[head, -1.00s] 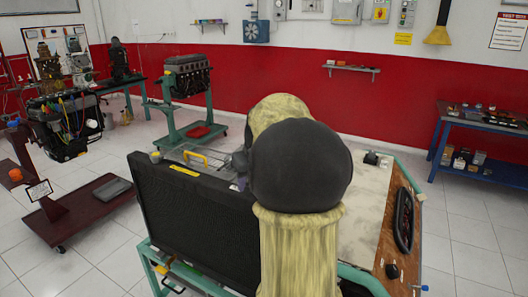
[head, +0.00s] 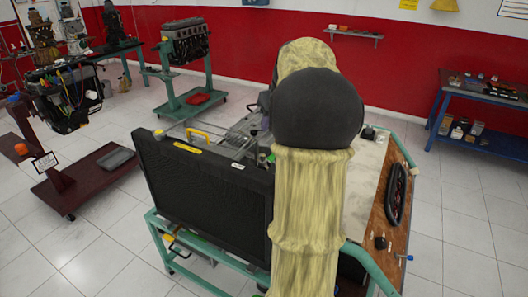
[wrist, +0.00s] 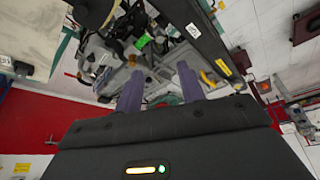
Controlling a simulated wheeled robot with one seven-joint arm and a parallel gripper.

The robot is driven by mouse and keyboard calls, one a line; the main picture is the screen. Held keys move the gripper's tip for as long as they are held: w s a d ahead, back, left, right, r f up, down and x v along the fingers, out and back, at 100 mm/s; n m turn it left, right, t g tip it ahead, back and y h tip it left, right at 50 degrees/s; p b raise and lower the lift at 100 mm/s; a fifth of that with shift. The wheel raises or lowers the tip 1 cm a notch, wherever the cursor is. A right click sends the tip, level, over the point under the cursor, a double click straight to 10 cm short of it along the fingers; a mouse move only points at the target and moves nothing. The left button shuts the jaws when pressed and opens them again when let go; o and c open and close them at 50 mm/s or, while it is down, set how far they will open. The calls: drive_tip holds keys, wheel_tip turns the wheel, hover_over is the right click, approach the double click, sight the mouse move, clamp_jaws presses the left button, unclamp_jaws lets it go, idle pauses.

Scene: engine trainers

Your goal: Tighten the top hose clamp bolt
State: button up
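The hose clamp bolt cannot be made out in either view. In the head view, an engine trainer stands in a green frame (head: 212,280), with a black radiator-like panel (head: 205,185) at its front. The grey engine parts (wrist: 125,68) of the trainer lie beyond the fingertips. A bright green part (wrist: 142,41) shows above them. Contact with the trainer cannot be told.
A yellow handle (head: 197,134) sticks up behind the panel. A wooden control panel (head: 385,205) is on the trainer's right. Another engine on a green stand (head: 187,45) and a maroon stand (head: 85,175) stand left. A blue shelf table (head: 480,125) stands right.

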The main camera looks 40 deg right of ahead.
sight(263, 155)
drive_tip(key=p+x, duration=0.3)
drive_tip(key=x, duration=1.2)
drive_tip(key=shift+f, duration=0.3)
clamp_jaws()
